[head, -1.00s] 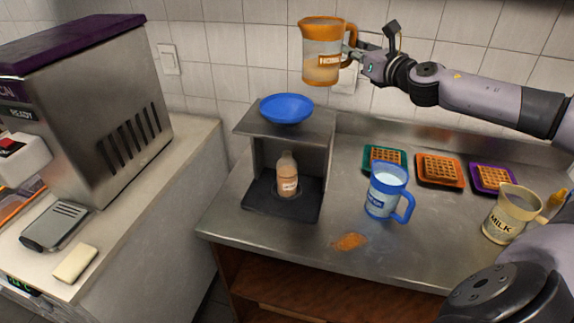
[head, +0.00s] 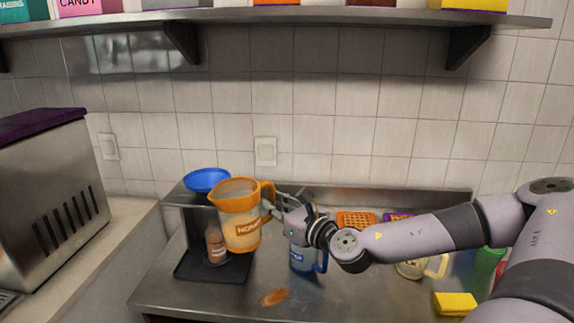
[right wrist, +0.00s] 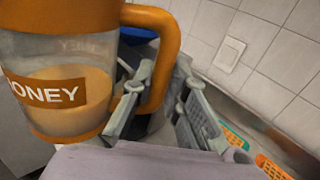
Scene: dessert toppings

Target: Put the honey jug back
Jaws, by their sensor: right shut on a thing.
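The honey jug (head: 240,222) is a clear pitcher with an orange rim, base and handle and a HONEY label. My right gripper (head: 272,207) is shut on its handle and holds it roughly upright, in front of the right side of the dark stand. The jug is partly filled with amber liquid, as it shows in the right wrist view (right wrist: 65,95). In that view my right gripper's fingers (right wrist: 150,95) are at the orange handle. The jug hides part of the stand. My left gripper is out of view.
A wall shelf (head: 300,22) with several coloured boxes runs across the top. The stand (head: 196,273) holds a blue bowl (head: 207,179) and a small bottle (head: 215,245). A blue jug (head: 303,259), waffle plates, milk jug (head: 410,269) and yellow sponge (head: 455,303) are on the counter.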

